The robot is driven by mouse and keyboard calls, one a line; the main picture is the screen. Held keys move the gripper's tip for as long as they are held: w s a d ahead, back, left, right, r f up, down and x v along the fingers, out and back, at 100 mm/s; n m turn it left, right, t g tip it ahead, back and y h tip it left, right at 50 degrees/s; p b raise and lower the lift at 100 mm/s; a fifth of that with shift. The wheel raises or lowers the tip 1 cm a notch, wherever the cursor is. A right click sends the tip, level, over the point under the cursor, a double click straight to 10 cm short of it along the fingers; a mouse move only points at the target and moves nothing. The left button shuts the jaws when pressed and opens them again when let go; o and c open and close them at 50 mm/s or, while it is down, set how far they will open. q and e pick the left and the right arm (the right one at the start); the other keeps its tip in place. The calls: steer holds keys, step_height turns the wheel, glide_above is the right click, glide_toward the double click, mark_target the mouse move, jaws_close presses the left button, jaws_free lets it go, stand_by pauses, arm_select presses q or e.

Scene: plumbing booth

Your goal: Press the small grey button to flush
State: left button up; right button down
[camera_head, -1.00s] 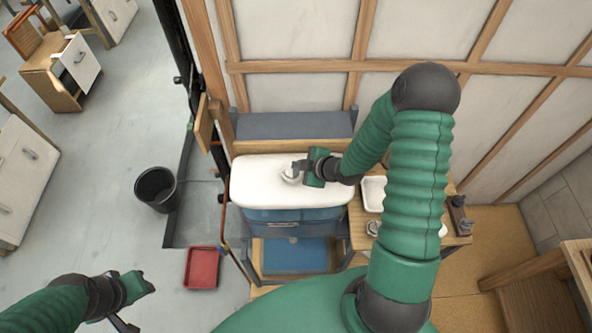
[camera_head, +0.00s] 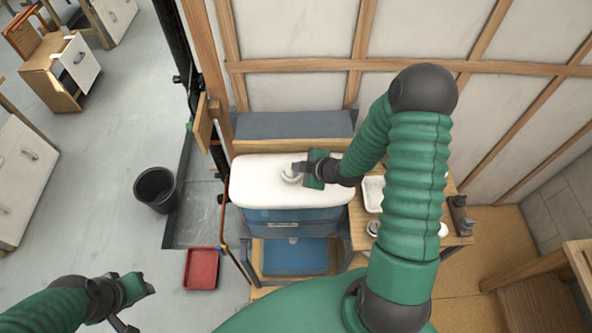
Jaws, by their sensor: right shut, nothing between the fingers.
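The small grey button (camera_head: 290,175) is a round piece on the white lid (camera_head: 258,192) of the blue cistern (camera_head: 285,221). My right gripper (camera_head: 296,169) is shut and empty, with its fingertips right at the button. The fingertips partly cover the button. Whether it is pressed down cannot be told from above. My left gripper (camera_head: 128,324) is at the lower left over the floor, far from the cistern. Its fingers are partly hidden, so its opening is unclear.
A wooden side table (camera_head: 455,225) with a white tray (camera_head: 373,194) stands right of the cistern. A red tray (camera_head: 201,268) and a black bucket (camera_head: 155,188) are on the floor to the left. The framed wall (camera_head: 300,90) rises behind.

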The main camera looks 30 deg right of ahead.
mark_target(299, 175)
steer(key=shift+f+b, duration=0.35)
steer(key=shift+f, duration=0.1)
steer(key=shift+r, duration=0.1)
steer(key=shift+r+p, duration=0.8)
steer(key=shift+r, duration=0.15)
step_height(299, 175, up, 5)
steer(key=p, duration=0.4)
steer(key=shift+d, duration=0.1)
stand_by(0.5)
